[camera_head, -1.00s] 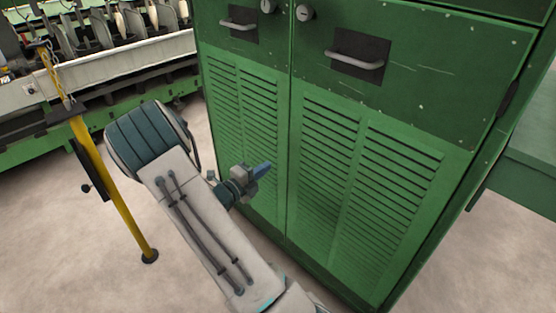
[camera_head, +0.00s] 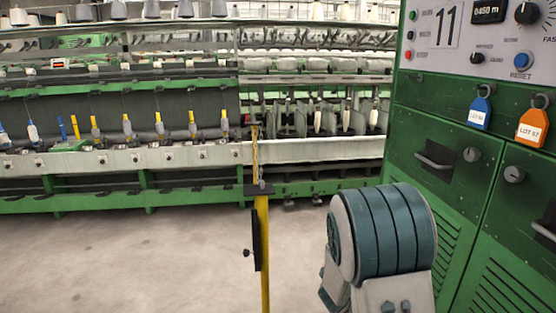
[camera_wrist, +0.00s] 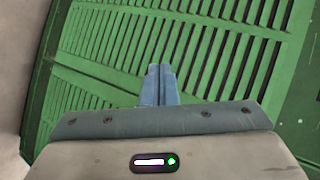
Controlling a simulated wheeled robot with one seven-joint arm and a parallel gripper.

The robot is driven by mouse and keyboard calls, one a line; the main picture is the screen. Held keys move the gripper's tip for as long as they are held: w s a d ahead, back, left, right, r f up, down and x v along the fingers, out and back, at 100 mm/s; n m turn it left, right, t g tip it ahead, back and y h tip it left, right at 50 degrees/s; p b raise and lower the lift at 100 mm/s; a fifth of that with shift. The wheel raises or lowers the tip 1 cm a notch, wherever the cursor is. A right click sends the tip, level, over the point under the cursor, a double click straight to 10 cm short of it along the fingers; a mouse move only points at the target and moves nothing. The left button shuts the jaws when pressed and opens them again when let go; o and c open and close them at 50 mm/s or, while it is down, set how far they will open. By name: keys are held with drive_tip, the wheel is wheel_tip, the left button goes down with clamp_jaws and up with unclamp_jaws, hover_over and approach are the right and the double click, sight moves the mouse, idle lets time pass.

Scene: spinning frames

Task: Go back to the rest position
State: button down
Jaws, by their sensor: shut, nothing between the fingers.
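My gripper (camera_wrist: 159,82) shows in the wrist view with its two blue fingers together and nothing between them. It points at the louvred green cabinet doors (camera_wrist: 200,45), which fill most of that view behind the fingers. I cannot tell how far the fingertips are from the doors. In the head view my arm stands at the lower right, in front of the green cabinet (camera_head: 430,210), and my gripper is hidden there.
A yellow post (camera_head: 262,245) stands just left of my arm. A long green spinning frame (camera_head: 130,160) with several bobbins runs across the back. A blue tag (camera_head: 480,108) and an orange tag (camera_head: 532,127) hang on the cabinet. The floor (camera_head: 130,265) at left is clear.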

drive_tip(key=s+a+r+n+y+p, duration=0.3)
drive_tip(key=a+r+n+y, duration=0.2)
drive_tip(key=a+r+n, duration=0.15)
drive_tip(key=s+a+r+n+y+p, duration=0.2)
drive_tip(key=a+r+n+y+p, duration=0.1)
drive_tip(key=a+r+n+y, duration=0.4)
drive_tip(key=s+r+n+g+h+p, duration=0.1)
drive_tip(key=s+r+n+p, duration=0.1)
drive_tip(key=s, duration=0.5)
drive_tip(key=s+d+r+n+g+h+p, duration=0.1)
drive_tip(key=s+r+n+g+p, duration=0.1)
drive_tip(key=s+r+n, duration=0.3)
drive_tip(key=s+r+n+g+p, duration=0.2)
drive_tip(key=s+r+n, duration=0.2)
drive_tip(key=s, duration=0.5)
drive_tip(key=shift+s+d+n+h+p, duration=0.3)
drive_tip(key=shift+d+n+h, duration=0.1)
drive_tip(key=shift+n, duration=0.15)
drive_tip(key=shift+w, duration=0.1)
